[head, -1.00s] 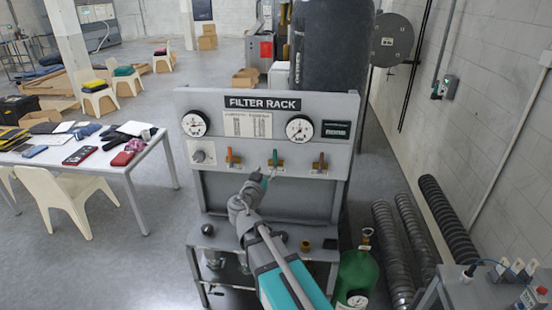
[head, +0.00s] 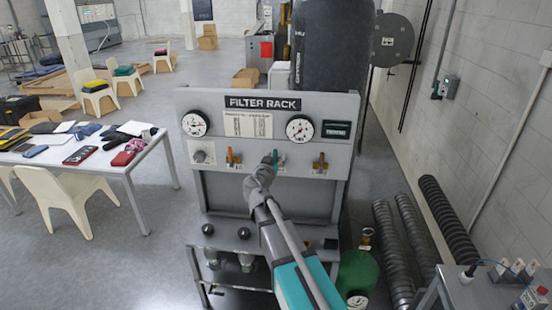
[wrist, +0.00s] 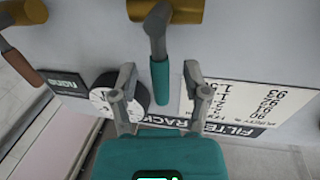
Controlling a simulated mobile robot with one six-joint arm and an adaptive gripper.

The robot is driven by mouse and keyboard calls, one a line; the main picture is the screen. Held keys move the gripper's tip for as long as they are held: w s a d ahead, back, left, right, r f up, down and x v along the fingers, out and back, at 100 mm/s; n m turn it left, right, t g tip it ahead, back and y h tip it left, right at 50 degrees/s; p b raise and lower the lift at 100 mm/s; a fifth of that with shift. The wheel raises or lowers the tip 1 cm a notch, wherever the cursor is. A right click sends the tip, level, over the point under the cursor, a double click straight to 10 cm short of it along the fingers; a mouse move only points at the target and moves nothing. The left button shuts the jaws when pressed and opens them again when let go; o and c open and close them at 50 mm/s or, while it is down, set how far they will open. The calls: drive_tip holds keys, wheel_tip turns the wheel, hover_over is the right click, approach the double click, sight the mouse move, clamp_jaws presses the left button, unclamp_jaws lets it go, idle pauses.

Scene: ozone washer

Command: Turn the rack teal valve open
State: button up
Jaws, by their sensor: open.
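The teal valve handle (head: 275,156) is on the front panel of the filter rack (head: 215,180), between two orange-handled valves. It points upright in the head view, with my gripper (head: 267,166) right at it and partly covering the valve's lower part. In the wrist view, turned upside down, the teal handle (wrist: 161,83) hangs from a brass valve body (wrist: 168,9). My gripper (wrist: 158,70) is open there, one finger on each side of the handle. A gap shows between the handle and each finger. I cannot tell how deep the handle sits between them.
Orange-handled valves stand to the left (head: 230,156) and right (head: 320,162) of the teal one. Two gauges (head: 195,124) (head: 299,128) sit above. A green cylinder (head: 358,268) stands low at right. A cluttered table (head: 150,158) is at left, with open floor between.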

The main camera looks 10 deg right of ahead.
clamp_jaws()
drive_tip(key=shift+d, duration=0.2)
drive_tip(key=shift+a, duration=0.15)
drive_tip(key=shift+d+m, duration=0.2)
drive_tip(key=shift+m, duration=0.1)
